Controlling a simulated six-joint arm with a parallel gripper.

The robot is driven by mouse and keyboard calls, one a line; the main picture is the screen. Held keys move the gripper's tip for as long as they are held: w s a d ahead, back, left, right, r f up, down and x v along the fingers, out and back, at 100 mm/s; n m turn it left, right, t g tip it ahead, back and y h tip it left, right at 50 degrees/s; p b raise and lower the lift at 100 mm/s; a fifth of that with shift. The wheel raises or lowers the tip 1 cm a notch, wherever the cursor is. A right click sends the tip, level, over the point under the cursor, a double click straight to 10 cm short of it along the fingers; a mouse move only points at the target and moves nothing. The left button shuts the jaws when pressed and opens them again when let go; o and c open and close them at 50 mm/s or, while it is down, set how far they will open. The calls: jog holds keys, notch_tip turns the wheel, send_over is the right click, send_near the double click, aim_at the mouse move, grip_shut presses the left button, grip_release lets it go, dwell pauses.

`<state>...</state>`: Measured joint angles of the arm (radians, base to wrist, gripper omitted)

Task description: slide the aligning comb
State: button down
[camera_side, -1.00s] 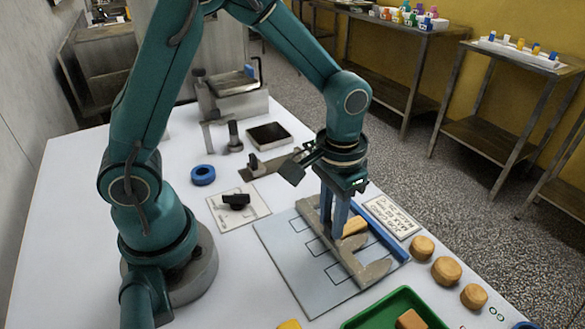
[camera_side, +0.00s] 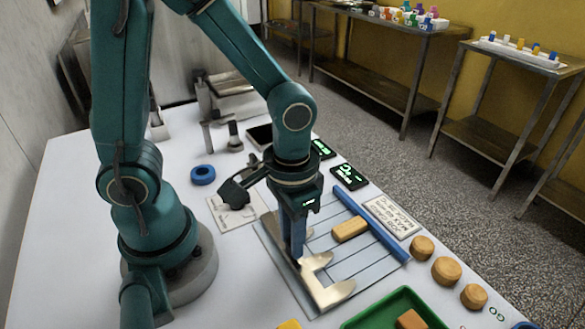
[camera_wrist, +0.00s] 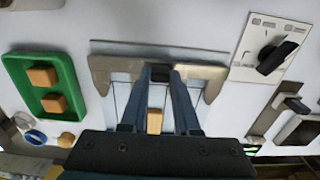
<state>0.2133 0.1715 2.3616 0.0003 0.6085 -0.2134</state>
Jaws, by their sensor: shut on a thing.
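The aligning comb (camera_side: 325,292) is a flat metal piece with blunt prongs, lying on the pale lined board (camera_side: 345,265). In the wrist view the comb (camera_wrist: 205,76) spans the picture's middle, its prongs pointing down. My gripper (camera_side: 298,260) points down at the comb's back bar. In the wrist view my gripper (camera_wrist: 161,78) is shut on the small dark grip in the comb's middle. An orange-tan block (camera_side: 350,229) lies on the board's lines, apart from the comb's prongs. It also shows in the wrist view (camera_wrist: 155,122), between my fingers and beyond them.
A blue rail (camera_side: 370,225) runs along the board's right edge, with a printed card (camera_side: 392,216) beyond it. Several round tan pieces (camera_side: 446,270) stand to the right. A green tray (camera_side: 400,308) holding tan blocks is in front. A black knob (camera_wrist: 275,57) sits near the comb's end.

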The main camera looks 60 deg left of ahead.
aim_at(289, 243)
jog(key=shift+s, duration=0.25)
jog(key=c, duration=0.6)
grip_release()
jog(key=shift+c, duration=0.2)
jog(key=shift+w+r, duration=0.1)
jog(key=shift+r, duration=2.5)
